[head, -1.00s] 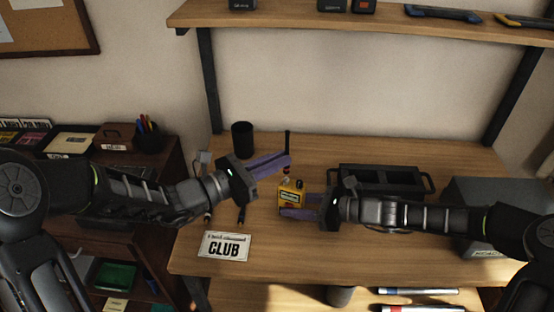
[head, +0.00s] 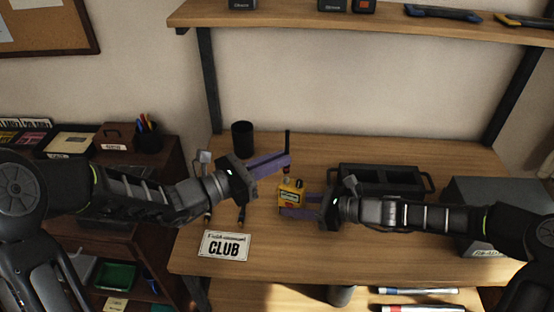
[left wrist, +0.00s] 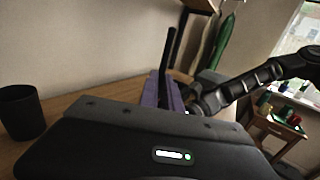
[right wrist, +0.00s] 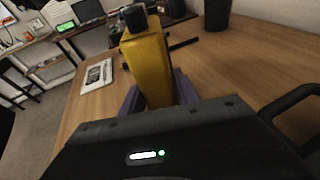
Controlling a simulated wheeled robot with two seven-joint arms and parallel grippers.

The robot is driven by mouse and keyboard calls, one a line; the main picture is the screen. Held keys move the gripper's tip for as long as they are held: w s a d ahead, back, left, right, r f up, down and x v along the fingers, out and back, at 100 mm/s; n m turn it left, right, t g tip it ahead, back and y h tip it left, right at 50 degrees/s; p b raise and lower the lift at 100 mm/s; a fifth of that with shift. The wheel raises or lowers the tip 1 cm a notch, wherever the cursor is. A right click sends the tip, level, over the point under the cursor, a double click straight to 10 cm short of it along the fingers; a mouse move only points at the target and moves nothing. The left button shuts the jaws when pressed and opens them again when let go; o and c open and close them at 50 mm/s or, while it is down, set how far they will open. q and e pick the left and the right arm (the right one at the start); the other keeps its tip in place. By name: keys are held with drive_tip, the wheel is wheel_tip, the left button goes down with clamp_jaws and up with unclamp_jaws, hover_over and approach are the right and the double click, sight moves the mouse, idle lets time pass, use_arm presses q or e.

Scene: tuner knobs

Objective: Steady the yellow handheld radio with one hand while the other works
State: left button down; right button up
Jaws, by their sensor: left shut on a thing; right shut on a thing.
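The yellow radio (head: 291,195) stands near the middle of the desk with dark knobs on top. My right gripper (head: 300,204) is shut on its body from the right; the right wrist view shows the yellow case (right wrist: 149,66) between the purple fingers. My left gripper (head: 287,161) is above the radio, shut on an upright black rod (head: 287,139). The rod also rises from the purple fingers in the left wrist view (left wrist: 170,48). A short dark end shows below the fingers, just above the radio; I cannot tell whether it touches the radio.
A white CLUB card (head: 224,245) lies at the front left of the desk. A black cup (head: 242,139) stands at the back left. A black tray (head: 425,182) and grey box (head: 490,195) are at the right. Bare desk lies in front of the radio.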

use_arm(q)
drive_tip(key=shift+f, duration=1.15)
drive_tip(key=c, duration=1.5)
unclamp_jaws()
drive_tip(key=v, duration=1.2)
